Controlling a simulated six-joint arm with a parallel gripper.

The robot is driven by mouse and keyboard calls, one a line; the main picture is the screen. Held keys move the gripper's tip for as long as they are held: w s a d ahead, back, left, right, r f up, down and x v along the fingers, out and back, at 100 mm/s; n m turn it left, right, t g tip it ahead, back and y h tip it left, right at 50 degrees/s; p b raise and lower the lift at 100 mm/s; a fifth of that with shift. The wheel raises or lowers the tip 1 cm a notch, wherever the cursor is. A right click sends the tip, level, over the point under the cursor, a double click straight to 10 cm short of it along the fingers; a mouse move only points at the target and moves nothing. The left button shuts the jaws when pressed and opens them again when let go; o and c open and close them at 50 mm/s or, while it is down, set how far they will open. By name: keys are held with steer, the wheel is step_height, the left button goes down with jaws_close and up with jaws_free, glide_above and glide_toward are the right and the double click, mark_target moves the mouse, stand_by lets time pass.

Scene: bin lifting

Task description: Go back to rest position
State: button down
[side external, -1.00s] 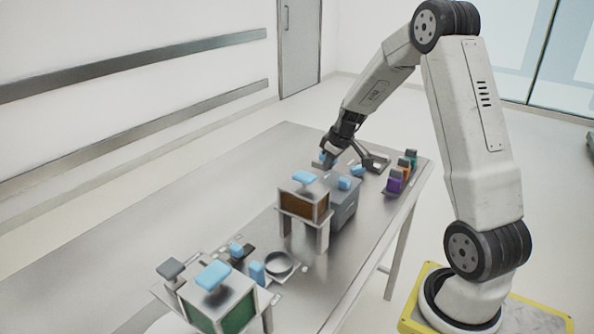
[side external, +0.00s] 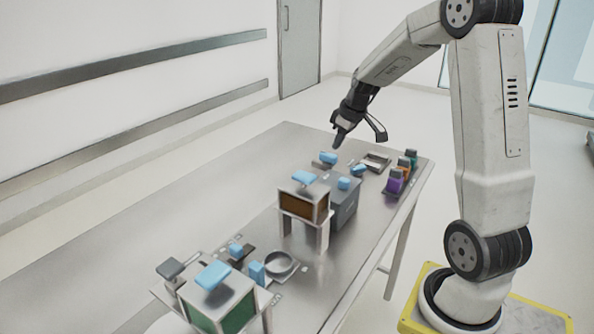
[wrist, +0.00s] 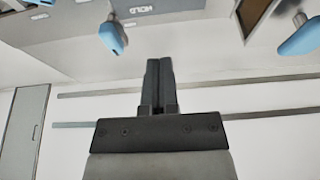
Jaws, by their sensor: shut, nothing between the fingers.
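My gripper (side external: 339,139) is above the far part of the metal table (side external: 235,195) in the side view, clear of everything below it. In the wrist view its two dark fingers (wrist: 160,66) are together with nothing between them. A blue handle (side external: 328,158) stands just below the fingertips in the side view, apart from them. The grey box (side external: 345,208) with a blue knob on top stands a little nearer the camera.
A box with a brown front (side external: 303,206) stands mid-table, and one with a green front (side external: 222,305) at the near end. The table's left half is clear.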

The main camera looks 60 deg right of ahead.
steer(key=w+a+m+t, duration=0.1)
steer(key=a+t, duration=0.1)
steer(key=a, duration=1.8)
steer(key=s+a+f+n+g, duration=0.1)
steer(key=s+a+f+g, duration=0.2)
steer(key=s+a+f, duration=0.4)
steer(key=s, duration=0.3)
steer(key=shift+s+f, duration=0.25)
steer(key=shift+f, duration=0.1)
